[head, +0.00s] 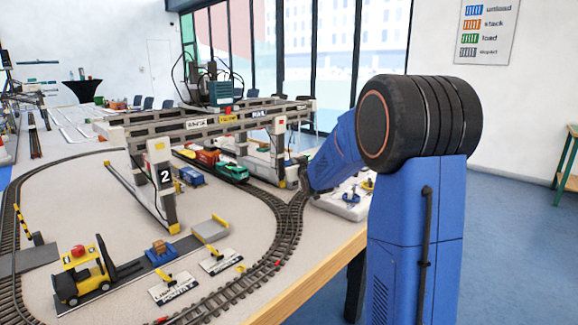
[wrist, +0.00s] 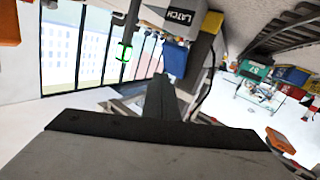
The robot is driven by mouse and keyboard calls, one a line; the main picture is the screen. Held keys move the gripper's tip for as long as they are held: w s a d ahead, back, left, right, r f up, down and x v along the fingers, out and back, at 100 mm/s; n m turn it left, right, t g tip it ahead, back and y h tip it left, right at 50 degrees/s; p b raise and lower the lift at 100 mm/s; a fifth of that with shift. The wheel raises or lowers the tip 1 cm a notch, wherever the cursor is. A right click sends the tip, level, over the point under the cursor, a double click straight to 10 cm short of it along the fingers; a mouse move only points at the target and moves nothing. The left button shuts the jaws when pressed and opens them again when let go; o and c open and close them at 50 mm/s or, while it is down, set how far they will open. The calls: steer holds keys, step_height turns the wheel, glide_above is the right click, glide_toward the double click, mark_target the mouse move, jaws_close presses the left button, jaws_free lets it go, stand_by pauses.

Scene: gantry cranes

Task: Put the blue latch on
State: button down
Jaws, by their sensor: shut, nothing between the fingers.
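In the wrist view, a grey box with a LATCH label (wrist: 179,18) is at the top centre. A blue piece (wrist: 175,58), which looks like the blue latch, sticks out just below the label. My gripper (wrist: 163,84) is shut and empty, with its dark fingers pointing up at the blue piece. The fingertips look close to it; I cannot tell whether they touch. In the head view, my arm reaches to the gantry crane's near right leg (head: 279,150), and the latch cannot be made out there.
A yellow piece (wrist: 210,22) sits beside the latch box. The gantry crane (head: 190,131) spans rail tracks with a green locomotive (head: 231,171). A yellow forklift (head: 82,275) stands front left. A white board with small blue parts (head: 347,200) lies close to my arm.

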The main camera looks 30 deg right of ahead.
steer(key=shift+w+a+f, duration=0.3)
steer(key=shift+w+f, duration=0.4)
steer(key=shift+w, duration=0.1)
steer(key=shift+w+a+f, duration=0.25)
steer(key=shift+w+f, duration=0.45)
steer(key=shift+w, duration=0.05)
stand_by(3.0)
steer(key=shift+w+a+f, duration=0.3)
steer(key=shift+w+f, duration=0.2)
steer(key=shift+f, duration=0.2)
stand_by(1.1)
steer(key=shift+s+d+r, duration=0.15)
steer(key=shift+s+r, duration=0.4)
steer(key=shift+r, duration=0.1)
steer(key=shift+s+d+r, duration=0.15)
steer(key=shift+s+r, duration=0.4)
steer(key=shift+r, duration=0.1)
steer(key=shift+s+d+r, duration=0.25)
steer(key=shift+s+r, duration=0.1)
steer(key=shift+s, duration=0.1)
steer(key=shift+s+d+r, duration=0.2)
steer(key=shift+s+r, duration=0.1)
steer(key=shift+s, duration=0.15)
